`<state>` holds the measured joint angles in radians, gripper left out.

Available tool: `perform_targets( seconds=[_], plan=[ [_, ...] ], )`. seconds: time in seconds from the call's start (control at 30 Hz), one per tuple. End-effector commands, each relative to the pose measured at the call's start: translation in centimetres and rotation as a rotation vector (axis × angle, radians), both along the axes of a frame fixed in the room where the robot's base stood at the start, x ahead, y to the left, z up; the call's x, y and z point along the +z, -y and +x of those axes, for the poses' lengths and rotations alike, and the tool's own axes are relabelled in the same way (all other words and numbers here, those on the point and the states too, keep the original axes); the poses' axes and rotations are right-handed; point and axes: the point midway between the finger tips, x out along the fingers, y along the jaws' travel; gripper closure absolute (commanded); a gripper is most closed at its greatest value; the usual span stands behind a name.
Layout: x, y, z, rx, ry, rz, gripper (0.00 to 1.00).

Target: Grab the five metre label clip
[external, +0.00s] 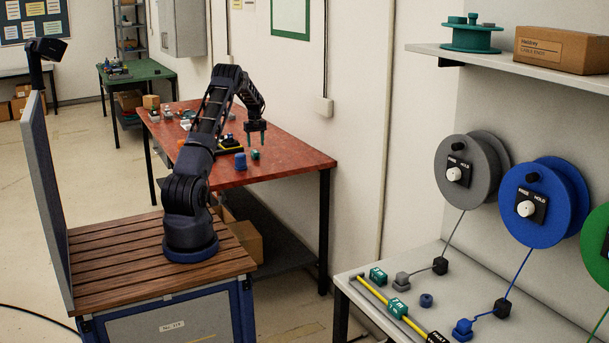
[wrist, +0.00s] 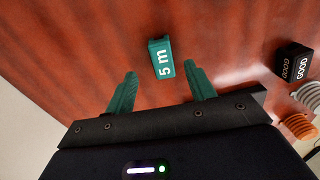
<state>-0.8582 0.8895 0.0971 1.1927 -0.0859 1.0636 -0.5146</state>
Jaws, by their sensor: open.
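The five metre label clip (wrist: 160,58) is a small teal block marked "5 m" in white. It lies on the red table top, just beyond and between the fingertips of my gripper (wrist: 160,72) in the wrist view. The two teal fingers are spread open with nothing between them. In the external view my gripper (external: 256,131) hangs pointing down above the red table (external: 285,160). The small green clip (external: 255,155) is on the table below it there, with clear space between them.
A blue part (external: 240,161) stands beside the clip in the external view. A white bench (external: 450,262) with cable reels is at the right.

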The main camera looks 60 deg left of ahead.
Motion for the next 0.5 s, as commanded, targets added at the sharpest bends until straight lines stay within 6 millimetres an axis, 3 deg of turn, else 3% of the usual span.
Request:
perform_targets(
  seconds=[0.27,0.5],
  plan=[
    [-1.9,0.0,-0.1,0.000,0.000,0.000,0.45],
    [-5.0,0.2,-0.4,-0.001,0.000,-0.002,0.45]
  ],
)
